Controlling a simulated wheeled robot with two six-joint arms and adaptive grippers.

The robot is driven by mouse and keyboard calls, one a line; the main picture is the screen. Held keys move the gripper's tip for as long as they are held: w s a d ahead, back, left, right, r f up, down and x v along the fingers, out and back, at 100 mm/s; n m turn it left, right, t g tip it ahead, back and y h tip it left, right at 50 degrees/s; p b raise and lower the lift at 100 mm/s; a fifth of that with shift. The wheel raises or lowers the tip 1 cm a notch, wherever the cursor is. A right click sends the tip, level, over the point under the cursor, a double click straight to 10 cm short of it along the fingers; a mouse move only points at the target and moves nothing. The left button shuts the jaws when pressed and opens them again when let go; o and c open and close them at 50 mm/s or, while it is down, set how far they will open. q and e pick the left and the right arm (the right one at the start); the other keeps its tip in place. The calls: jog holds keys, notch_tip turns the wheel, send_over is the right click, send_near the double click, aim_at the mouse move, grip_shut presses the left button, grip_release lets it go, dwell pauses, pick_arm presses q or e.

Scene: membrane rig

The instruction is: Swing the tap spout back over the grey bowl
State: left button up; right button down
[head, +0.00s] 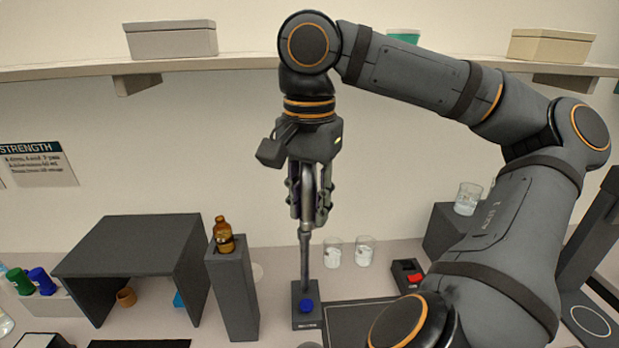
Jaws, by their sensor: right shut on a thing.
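The tap stands upright in the middle of the bench, with a thin grey post (305,265) on a dark base with a blue knob (306,306). My right gripper (309,215) points down over the top of the post and is shut on the tap spout (309,180). The gripper hides most of the spout, so I cannot tell which way its outlet points. I cannot make out the grey bowl for certain; a small grey round edge (309,345) shows at the bottom of the picture, below the tap base. My left gripper is out of view.
An amber bottle (224,236) stands on a tall dark pillar (235,295) left of the tap. Two beakers (332,254) (365,252) and a red switch (413,278) are to the right. A dark open box (130,245) fills the left. A shelf (210,66) runs above.

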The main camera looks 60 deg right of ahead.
aim_at(310, 173)
jog(key=shift+s, duration=0.1)
dwell(0.4)
jog(key=c, duration=1.1)
grip_release()
jog(key=shift+d, duration=0.15)
jog(key=shift+c, duration=0.2)
notch_tip(310, 173, up, 8)
jog(key=shift+f, duration=0.25)
